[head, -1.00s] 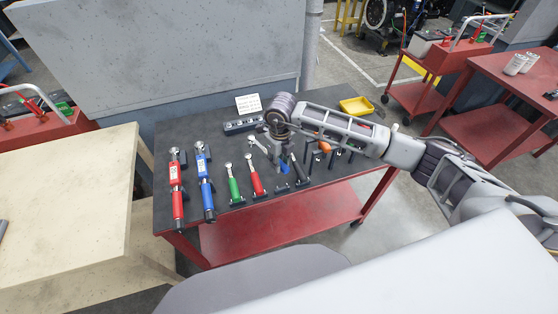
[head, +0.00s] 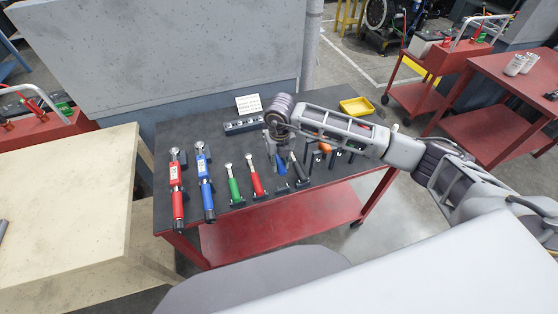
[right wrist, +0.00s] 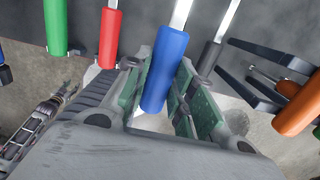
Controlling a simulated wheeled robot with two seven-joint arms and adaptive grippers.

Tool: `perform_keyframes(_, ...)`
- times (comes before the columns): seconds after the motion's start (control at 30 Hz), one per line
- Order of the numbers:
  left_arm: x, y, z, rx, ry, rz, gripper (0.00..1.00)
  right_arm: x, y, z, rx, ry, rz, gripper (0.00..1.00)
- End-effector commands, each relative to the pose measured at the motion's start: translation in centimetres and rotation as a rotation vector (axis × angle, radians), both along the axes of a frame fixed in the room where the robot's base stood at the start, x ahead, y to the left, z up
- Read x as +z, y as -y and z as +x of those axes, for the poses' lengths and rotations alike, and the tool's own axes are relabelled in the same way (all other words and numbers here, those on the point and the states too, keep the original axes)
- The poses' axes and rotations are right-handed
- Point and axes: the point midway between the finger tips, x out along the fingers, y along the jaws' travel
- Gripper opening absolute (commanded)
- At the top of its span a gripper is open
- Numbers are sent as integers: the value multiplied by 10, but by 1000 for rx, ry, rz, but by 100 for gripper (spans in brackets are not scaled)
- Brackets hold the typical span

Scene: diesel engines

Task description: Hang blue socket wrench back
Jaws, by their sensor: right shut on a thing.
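The blue socket wrench has a blue handle (head: 281,165) and sits in the row of hanging wrenches, between the red-handled wrench (head: 254,180) and the black-handled one (head: 300,170). My right gripper (head: 277,153) is over it and shut on the blue handle. In the right wrist view the blue handle (right wrist: 166,60) lies between the green finger pads of my right gripper (right wrist: 163,95), with its silver shaft going up out of frame. My arm hides the wrench head in the head view, and I cannot tell whether its holder touches it. My left gripper is not in view.
A green-handled wrench (head: 234,188) hangs left of the red one. Red (head: 178,190) and blue (head: 206,190) torque wrenches are farther left. An orange handle (right wrist: 298,107) and empty black holders are at right. A yellow tray (head: 357,106) and a sign (head: 248,104) stand behind.

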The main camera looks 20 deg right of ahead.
Motion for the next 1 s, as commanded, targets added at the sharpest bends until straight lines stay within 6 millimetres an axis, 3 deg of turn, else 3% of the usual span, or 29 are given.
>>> perform_keyframes(0.37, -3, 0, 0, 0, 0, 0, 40, -7, 0, 0, 0, 1, 0, 0)
perform_keyframes(1.0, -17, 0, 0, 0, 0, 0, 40, -42, 0, 0, 1, 1, 0, 0)
